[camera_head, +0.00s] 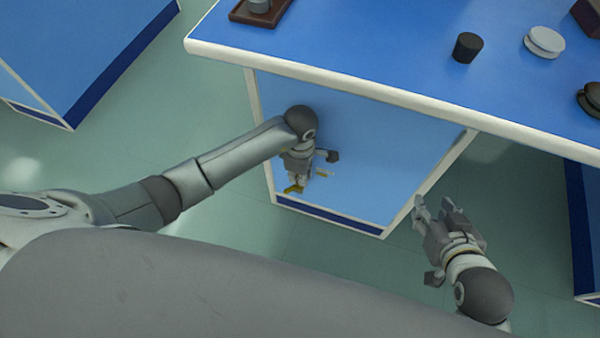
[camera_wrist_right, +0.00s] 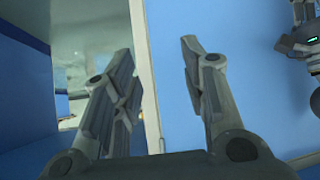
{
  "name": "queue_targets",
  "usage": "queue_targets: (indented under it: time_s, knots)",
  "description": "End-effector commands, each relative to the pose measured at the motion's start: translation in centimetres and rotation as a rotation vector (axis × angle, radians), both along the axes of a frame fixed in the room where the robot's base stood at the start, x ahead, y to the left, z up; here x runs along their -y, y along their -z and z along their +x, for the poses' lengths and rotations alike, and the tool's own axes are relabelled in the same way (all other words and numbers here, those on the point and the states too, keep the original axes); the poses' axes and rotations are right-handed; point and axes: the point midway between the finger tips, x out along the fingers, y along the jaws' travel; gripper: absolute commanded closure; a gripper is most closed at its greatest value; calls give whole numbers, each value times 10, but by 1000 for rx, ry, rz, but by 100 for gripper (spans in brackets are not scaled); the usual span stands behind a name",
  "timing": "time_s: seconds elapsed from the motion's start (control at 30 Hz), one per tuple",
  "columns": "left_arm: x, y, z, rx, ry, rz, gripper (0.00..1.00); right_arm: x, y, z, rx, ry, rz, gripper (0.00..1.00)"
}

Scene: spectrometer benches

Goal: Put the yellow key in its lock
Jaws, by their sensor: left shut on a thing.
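The yellow key (camera_head: 294,188) shows just below the fingers of my left gripper (camera_head: 298,178), low in front of the blue cabinet front (camera_head: 380,150). The left gripper is shut on the key, and its fingers hide part of it. A small pale yellow piece (camera_head: 325,173) shows just right of the left gripper against the cabinet front; I cannot tell whether it is the lock. My right gripper (camera_head: 434,204) is open and empty, right of the cabinet's corner. Its spread fingers show in the right wrist view (camera_wrist_right: 157,52), with the cabinet edge between them.
The blue bench top (camera_head: 350,45) with a white rim overhangs the cabinet. On it are a brown tray (camera_head: 275,19), a black cup-like piece (camera_head: 467,47) and a white round piece (camera_head: 544,41). Another blue bench (camera_head: 75,45) stands at the upper left. Pale green floor lies between.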

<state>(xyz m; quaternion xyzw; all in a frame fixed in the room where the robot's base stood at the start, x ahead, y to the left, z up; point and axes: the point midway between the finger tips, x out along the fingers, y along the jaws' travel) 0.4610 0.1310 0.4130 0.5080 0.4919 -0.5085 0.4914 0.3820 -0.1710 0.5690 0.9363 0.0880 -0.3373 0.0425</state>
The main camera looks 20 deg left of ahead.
Motion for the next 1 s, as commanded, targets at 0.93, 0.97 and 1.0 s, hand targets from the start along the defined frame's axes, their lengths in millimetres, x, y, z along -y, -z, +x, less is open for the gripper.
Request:
queue_targets:
  time_s: [0.93, 0.97, 1.0]
  knots:
    - [0, 4, 0, 0, 0, 0, 80, -5, -9, 9, 67, -6, 17, 60]
    - [0, 4, 0, 0, 0, 0, 80, -5, -9, 9, 67, -7, 18, 60]
    - [0, 4, 0, 0, 0, 0, 80, -5, -9, 9, 67, -7, 18, 60]
